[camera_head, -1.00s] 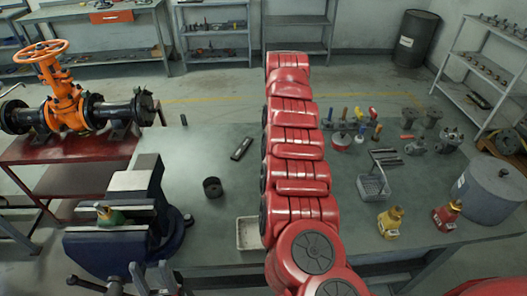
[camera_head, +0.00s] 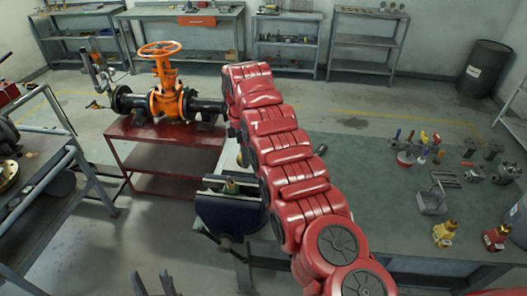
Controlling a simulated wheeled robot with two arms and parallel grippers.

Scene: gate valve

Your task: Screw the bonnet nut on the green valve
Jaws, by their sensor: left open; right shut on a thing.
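The green valve (camera_head: 231,187) sits upright in the jaws of the blue vise (camera_head: 228,215) on the near left edge of the workbench. My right arm, red, crosses the middle and hides the bench just right of the vise. My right gripper is mostly hidden behind that arm. A small brass-coloured piece (camera_head: 240,159) shows at the arm's left edge, above and behind the green valve; it appears to be held there, apart from the valve. I cannot make out its shape. My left gripper (camera_head: 152,286) is open and empty at the bottom edge, below and left of the vise.
An orange gate valve (camera_head: 165,90) on a red table (camera_head: 150,150) stands behind left.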

